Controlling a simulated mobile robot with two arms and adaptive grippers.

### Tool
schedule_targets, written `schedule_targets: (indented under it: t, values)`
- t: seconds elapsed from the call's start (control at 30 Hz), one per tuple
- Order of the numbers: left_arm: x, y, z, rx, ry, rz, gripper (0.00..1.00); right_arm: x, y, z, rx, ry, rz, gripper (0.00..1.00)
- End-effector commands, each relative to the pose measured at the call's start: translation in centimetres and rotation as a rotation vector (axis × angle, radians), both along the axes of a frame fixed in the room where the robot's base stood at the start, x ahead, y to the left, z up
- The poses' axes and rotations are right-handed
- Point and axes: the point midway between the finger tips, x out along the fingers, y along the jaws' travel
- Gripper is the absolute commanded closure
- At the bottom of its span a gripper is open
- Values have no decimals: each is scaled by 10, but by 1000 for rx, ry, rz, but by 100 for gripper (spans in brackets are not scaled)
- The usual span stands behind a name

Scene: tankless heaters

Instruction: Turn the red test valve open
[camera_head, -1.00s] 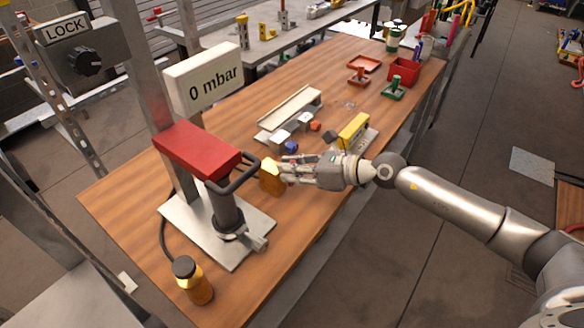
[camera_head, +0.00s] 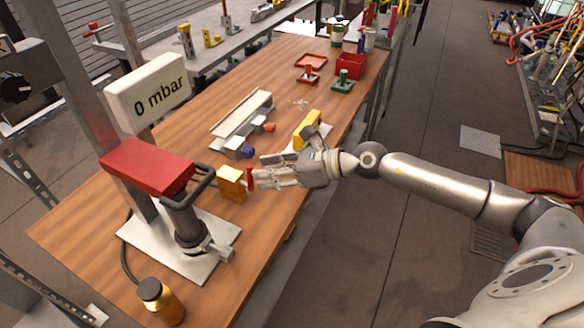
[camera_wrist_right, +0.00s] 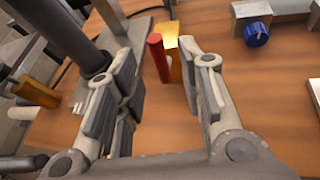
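The red test valve handle (camera_head: 250,178) is a small upright red lever at the front of a brass-yellow block (camera_head: 230,183) on the wooden bench. My right gripper (camera_head: 263,178) is just right of it, its fingers pointing left toward the block. In the right wrist view the red handle (camera_wrist_right: 158,58) stands upright in the gap between the fingertips, with the brass block (camera_wrist_right: 174,60) behind it. The fingers are spread with visible space on both sides of the handle, and I see no contact. My left gripper is not in view.
A hand pump with a red top (camera_head: 147,165) and a "0 mbar" display (camera_head: 148,92) stand left. A blue knob (camera_head: 248,152), a yellow block (camera_head: 308,128) and a brass bottle (camera_head: 161,301) are nearby. The floor right of the bench is open.

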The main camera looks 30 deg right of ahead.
Motion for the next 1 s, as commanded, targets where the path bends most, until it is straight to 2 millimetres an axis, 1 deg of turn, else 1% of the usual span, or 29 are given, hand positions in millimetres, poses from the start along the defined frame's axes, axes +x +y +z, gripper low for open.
schedule_targets:
  t: [0.03,0.1,0.2,0.4,0.6,1.0]
  values:
    - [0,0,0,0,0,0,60,-7,-8,3,-5,2,0,65]
    - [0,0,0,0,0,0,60,-14,-19,6,-4,4,-2,65]
    - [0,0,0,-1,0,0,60,-25,-29,14,-4,3,1,65]
    - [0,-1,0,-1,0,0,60,-35,-43,20,-1,2,0,65]
    - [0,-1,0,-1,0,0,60,-39,-48,24,0,1,1,65]
    - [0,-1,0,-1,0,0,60,-39,-48,24,0,0,1,65]
